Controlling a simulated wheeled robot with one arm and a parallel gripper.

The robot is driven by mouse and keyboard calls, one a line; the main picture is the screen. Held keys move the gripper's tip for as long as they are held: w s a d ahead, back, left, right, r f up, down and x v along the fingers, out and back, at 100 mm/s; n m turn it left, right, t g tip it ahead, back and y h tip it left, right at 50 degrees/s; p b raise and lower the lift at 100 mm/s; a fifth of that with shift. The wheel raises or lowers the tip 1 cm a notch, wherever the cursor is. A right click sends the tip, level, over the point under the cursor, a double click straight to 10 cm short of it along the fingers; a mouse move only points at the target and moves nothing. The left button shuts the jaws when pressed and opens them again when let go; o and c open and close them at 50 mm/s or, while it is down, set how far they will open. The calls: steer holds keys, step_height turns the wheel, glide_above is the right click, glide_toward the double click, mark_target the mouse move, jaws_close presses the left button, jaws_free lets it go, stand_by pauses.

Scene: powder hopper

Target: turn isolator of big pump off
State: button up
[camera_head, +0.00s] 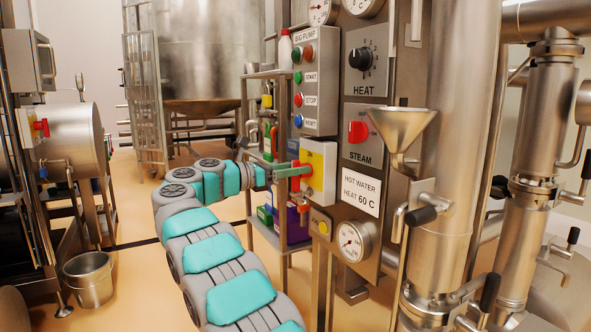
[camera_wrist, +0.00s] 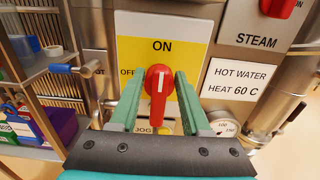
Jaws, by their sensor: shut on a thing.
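The big pump's isolator is a red rotary knob (camera_wrist: 158,80) on a yellow and white plate (camera_wrist: 165,50) marked ON above and OFF at the left. The white line on the knob points up toward ON. In the head view, the yellow and white plate (camera_head: 320,160) sits below the BIG PUMP button box (camera_head: 316,85). My gripper (camera_wrist: 160,95) has one green finger on each side of the knob and is shut on it. In the head view, my gripper (camera_head: 292,171) reaches the plate from the left and partly hides the knob.
A red STEAM knob (camera_head: 358,132) and a black HEAT knob (camera_head: 360,58) are to the right of the isolator. A JOG button (camera_head: 321,224) lies below it. A metal funnel (camera_head: 402,125) stands farther right. A shelf rack (camera_wrist: 40,90) stands close on the left.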

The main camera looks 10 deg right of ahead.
jaws_close()
